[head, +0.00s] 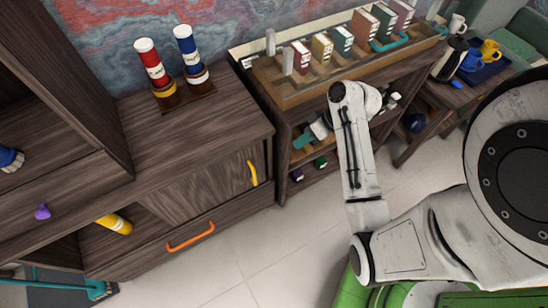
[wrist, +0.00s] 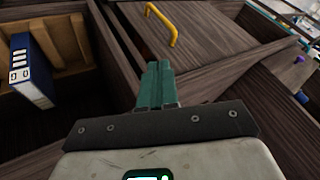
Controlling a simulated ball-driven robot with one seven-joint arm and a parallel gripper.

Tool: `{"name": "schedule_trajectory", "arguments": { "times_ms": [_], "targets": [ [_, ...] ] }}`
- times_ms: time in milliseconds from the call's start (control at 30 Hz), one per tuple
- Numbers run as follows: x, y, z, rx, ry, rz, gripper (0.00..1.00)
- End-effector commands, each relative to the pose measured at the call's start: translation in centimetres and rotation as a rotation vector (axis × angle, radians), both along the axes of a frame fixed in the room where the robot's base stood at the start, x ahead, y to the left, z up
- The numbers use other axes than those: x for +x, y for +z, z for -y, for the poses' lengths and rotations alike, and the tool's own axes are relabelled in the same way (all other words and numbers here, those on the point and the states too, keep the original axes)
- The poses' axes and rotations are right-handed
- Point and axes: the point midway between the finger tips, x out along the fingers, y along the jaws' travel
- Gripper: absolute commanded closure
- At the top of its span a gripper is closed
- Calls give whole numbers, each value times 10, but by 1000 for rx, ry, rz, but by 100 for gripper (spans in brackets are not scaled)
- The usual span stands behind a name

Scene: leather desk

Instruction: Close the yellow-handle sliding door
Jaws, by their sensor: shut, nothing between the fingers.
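The sliding door (head: 205,190) is a dark wood panel in the low cabinet. It sits at the right side of its bay, with an open gap to its left. Its yellow handle (head: 253,173) is upright near the door's right edge. In the wrist view the yellow handle (wrist: 174,28) shows beyond my fingertips, on the door panel (wrist: 215,45). My gripper (head: 302,138) is to the right of the handle, apart from it, by the bookshelf. Its teal fingers (wrist: 159,70) are shut together and empty.
A yellow cylinder (head: 114,223) lies in the open gap. An orange-handled drawer (head: 190,236) is below the door. A blue binder (wrist: 32,70) stands in the shelf beside my gripper.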

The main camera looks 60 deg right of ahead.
Motion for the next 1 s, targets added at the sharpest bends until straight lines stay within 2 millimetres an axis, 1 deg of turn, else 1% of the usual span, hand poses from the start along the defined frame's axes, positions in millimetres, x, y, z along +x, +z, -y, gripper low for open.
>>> {"name": "schedule_trajectory", "arguments": {
  "times_ms": [167,800,1000],
  "targets": [
    [11,-19,-7,3,2,-2,100],
    [78,-120,-43,0,1,-3,100],
    [95,-145,-52,0,1,-3,100]
  ]
}}
